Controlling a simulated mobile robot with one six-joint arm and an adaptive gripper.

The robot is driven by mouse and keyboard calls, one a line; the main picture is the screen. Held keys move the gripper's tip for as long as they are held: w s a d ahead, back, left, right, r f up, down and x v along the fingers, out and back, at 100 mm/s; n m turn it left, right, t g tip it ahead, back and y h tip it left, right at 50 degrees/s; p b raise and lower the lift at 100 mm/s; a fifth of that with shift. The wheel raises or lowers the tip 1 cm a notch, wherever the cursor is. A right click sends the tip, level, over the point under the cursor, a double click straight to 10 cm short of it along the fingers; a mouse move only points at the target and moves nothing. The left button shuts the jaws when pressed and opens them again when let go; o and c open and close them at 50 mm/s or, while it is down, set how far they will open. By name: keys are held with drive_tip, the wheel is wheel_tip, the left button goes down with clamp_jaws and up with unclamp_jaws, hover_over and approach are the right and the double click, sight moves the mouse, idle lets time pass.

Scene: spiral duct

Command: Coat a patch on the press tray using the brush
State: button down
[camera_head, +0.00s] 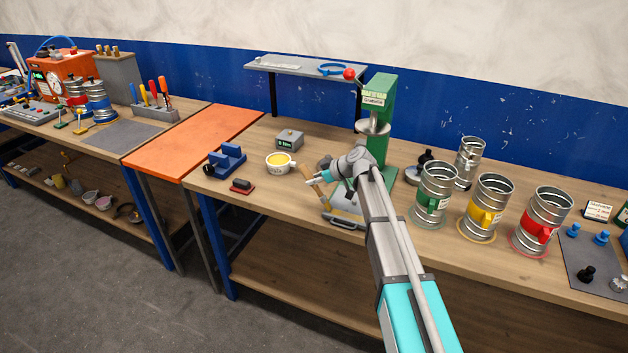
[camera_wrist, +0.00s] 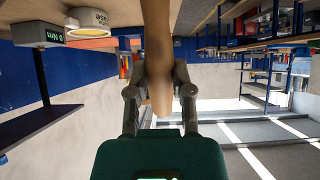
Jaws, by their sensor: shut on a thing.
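My gripper (camera_head: 318,178) is shut on the wooden handle of the brush (camera_head: 306,171), above the workbench. In the wrist view, the two fingers of my gripper (camera_wrist: 160,88) clasp the brush handle (camera_wrist: 158,40) from both sides. The brush slants down to the right towards the grey press tray (camera_head: 347,213); its bristle end is hard to make out, so I cannot tell whether it touches the tray. The tray has a front handle and lies before the green press (camera_head: 385,100), partly hidden by my arm. A white cup with yellow content (camera_head: 280,162) stands to the left.
A grey display box (camera_head: 288,139) stands behind the cup. A blue holder (camera_head: 226,160) and a red-based dark block (camera_head: 242,186) lie further left. Several metal duct pieces (camera_head: 490,205) stand at the right. A grey shelf (camera_head: 305,66) is at the back.

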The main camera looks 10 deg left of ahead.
sight(319, 189)
drive_tip(key=shift+d, duration=0.1)
drive_tip(key=shift+s+d, duration=0.25)
drive_tip(key=shift+d, duration=0.5)
drive_tip(key=shift+s+d, duration=0.25)
drive_tip(key=shift+d, duration=0.6)
drive_tip(key=shift+s+d, duration=0.2)
drive_tip(key=shift+d, duration=0.55)
drive_tip(key=shift+s+d, duration=0.2)
drive_tip(key=shift+d, duration=0.55)
drive_tip(key=shift+s+d, duration=0.25)
drive_tip(key=shift+d, duration=0.5)
drive_tip(key=shift+s+d, duration=0.2)
drive_tip(key=shift+d, duration=0.65)
drive_tip(key=shift+s+d, duration=0.25)
drive_tip(key=shift+d, duration=0.5)
drive_tip(key=shift+s+d, duration=0.2)
drive_tip(key=shift+d, duration=0.55)
